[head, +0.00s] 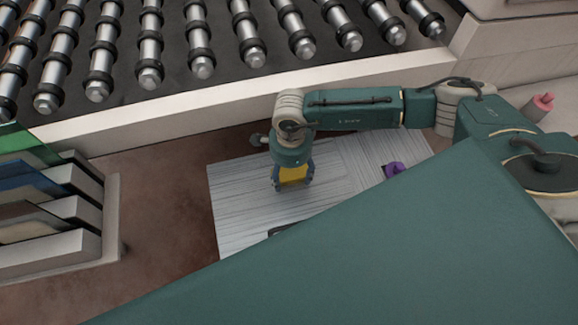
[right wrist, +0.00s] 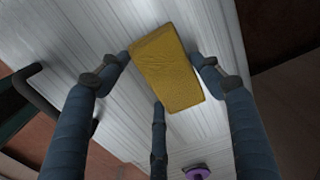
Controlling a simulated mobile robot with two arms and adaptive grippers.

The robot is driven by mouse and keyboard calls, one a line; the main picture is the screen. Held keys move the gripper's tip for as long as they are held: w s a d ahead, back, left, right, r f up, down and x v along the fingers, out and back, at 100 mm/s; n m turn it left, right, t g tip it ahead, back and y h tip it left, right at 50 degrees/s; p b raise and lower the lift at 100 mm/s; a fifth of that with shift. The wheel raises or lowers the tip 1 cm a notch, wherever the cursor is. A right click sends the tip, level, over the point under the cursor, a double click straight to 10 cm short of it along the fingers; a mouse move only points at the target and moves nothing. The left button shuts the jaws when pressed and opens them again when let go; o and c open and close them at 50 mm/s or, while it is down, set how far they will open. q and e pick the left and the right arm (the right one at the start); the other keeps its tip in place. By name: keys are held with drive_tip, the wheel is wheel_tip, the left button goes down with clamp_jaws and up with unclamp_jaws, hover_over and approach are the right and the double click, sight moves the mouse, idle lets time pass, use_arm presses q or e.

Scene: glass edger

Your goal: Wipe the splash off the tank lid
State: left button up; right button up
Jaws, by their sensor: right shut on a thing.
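My right gripper (head: 293,184) is shut on a yellow block that looks like a sponge (head: 293,174). It is over the pale, streaked tank lid (head: 240,205) in the head view. In the right wrist view the sponge (right wrist: 168,68) sits between the blue fingers, with the lid (right wrist: 75,25) behind it. I cannot tell whether the sponge touches the lid. No splash can be made out on the part of the lid in view. My left gripper is not in view.
A purple knob-like thing (head: 395,169) is at the lid's right part. A dark handle (head: 283,229) shows at its near edge. A roller conveyor (head: 150,50) with a pale side rail runs behind. A rack of glass sheets (head: 45,215) stands left. Brown floor (head: 165,200) lies between.

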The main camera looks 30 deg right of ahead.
sight(296, 197)
drive_tip(key=shift+s+a+f, duration=0.1)
drive_tip(key=shift+s+a, duration=0.05)
drive_tip(key=shift+s, duration=1.2)
drive_tip(key=shift+s+a+r+p, duration=0.1)
drive_tip(key=shift+s+a+p, duration=0.2)
drive_tip(key=shift+s, duration=0.45)
drive_tip(key=shift+s+a+r+p, duration=0.1)
drive_tip(key=shift+s+p, duration=0.25)
drive_tip(key=shift+s, duration=0.4)
drive_tip(key=shift+w, duration=0.1)
drive_tip(key=shift+r, duration=0.2)
wheel_tip(296, 197, up, 6)
drive_tip(key=p, duration=0.3)
drive_tip(key=shift+w+f+p, duration=0.1)
drive_tip(key=shift+f+p, duration=0.15)
drive_tip(key=shift+p, duration=0.1)
drive_tip(key=shift+r, duration=0.1)
drive_tip(key=shift+r, duration=0.1)
drive_tip(key=shift+r+p, duration=0.75)
drive_tip(key=shift+r, duration=0.7)
